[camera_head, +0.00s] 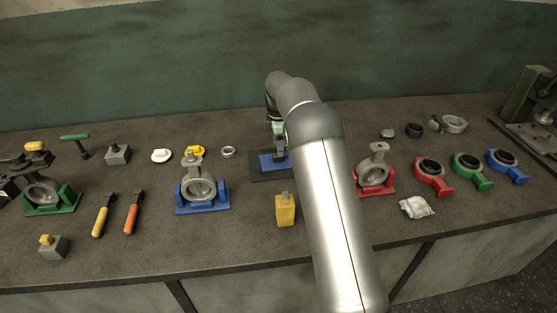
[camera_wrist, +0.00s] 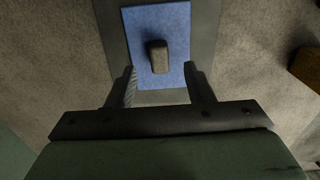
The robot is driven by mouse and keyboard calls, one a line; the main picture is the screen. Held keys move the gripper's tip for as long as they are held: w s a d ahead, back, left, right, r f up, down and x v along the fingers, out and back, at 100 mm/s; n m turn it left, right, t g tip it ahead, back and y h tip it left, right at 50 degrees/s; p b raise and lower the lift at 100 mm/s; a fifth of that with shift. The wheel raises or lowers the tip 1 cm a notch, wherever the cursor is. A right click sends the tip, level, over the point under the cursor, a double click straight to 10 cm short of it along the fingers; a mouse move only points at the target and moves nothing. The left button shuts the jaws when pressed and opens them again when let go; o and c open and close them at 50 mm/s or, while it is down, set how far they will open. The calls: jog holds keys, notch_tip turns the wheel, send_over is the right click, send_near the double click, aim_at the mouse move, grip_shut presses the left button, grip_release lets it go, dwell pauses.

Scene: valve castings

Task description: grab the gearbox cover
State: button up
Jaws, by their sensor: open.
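The gearbox cover appears to be the blue rectangular plate (camera_wrist: 140,24) with a small grey-brown block (camera_wrist: 157,57) on its middle. It lies on a dark grey base, and in the head view the blue plate (camera_head: 267,163) is partly hidden by my arm. My gripper (camera_wrist: 160,69) is open above the plate. In the wrist view its fingers stand apart on either side of the block, with nothing between them gripped. In the head view my gripper (camera_head: 277,131) is mostly hidden behind my arm.
A yellow block (camera_head: 285,210) stands in front of the plate. A valve casting in a blue cradle (camera_head: 203,207) stands to the left, one in a red cradle (camera_head: 377,190) to the right. A grey ring (camera_head: 228,152) lies left of the dark base.

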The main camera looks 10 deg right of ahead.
jog(key=shift+f, duration=1.85)
jog(key=c, duration=1)
jog(key=shift+r, duration=0.1)
grip_shut()
